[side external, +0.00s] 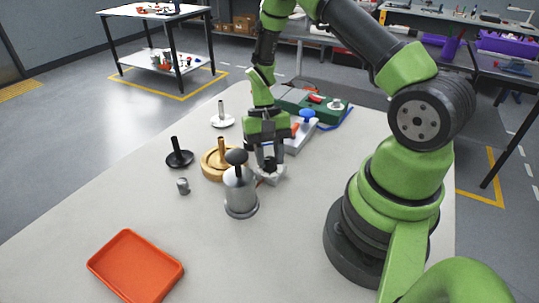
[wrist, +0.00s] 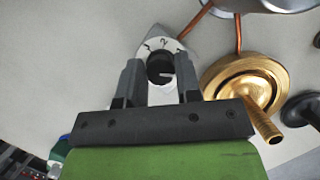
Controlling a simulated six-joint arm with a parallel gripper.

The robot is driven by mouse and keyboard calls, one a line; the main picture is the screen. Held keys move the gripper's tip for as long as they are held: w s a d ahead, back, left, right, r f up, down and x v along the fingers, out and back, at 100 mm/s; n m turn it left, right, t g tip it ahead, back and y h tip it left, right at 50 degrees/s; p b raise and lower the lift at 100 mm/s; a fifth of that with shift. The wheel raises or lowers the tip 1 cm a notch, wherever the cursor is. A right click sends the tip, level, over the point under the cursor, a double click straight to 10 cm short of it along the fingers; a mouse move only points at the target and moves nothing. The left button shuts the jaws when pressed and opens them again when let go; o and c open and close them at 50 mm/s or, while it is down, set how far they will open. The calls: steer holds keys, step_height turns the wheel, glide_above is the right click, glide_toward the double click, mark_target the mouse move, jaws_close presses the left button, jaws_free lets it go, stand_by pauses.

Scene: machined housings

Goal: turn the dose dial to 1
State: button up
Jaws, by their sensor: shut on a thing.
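The dose dial is a black round knob (wrist: 160,68) on a pale, pointed plate (wrist: 163,40) in the wrist view. A 2 is readable near the top of its scale; the marks on either side are too small to read surely. A light line on the knob points roughly right in the picture. My gripper (wrist: 159,75) has one finger on each side of the knob and is shut on it. In the side view my gripper (side external: 268,163) points down at the pale dial base (side external: 272,177), and the knob is mostly hidden by the fingers.
A grey cylinder with a black knob (side external: 240,190) stands close in front of my gripper. A brass flanged part (side external: 214,164) is beside it, and it also shows in the wrist view (wrist: 243,85). An orange tray (side external: 135,266) lies at the front left. Copper-coloured pipes (wrist: 195,20) run near the dial.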

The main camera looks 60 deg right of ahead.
steer(key=shift+n, duration=0.4)
steer(key=n+h, duration=0.1)
steer(key=n, duration=0.2)
steer(key=shift+g, duration=0.4)
steer(key=shift+a+n+h, duration=0.1)
steer(key=shift+n+h, duration=1)
steer(key=shift+n, duration=1.4)
steer(key=shift+w, duration=0.1)
steer(key=o, duration=0.9)
steer(key=v, duration=1)
steer(key=shift+w+f, duration=0.1)
steer(key=shift+w, duration=0.1)
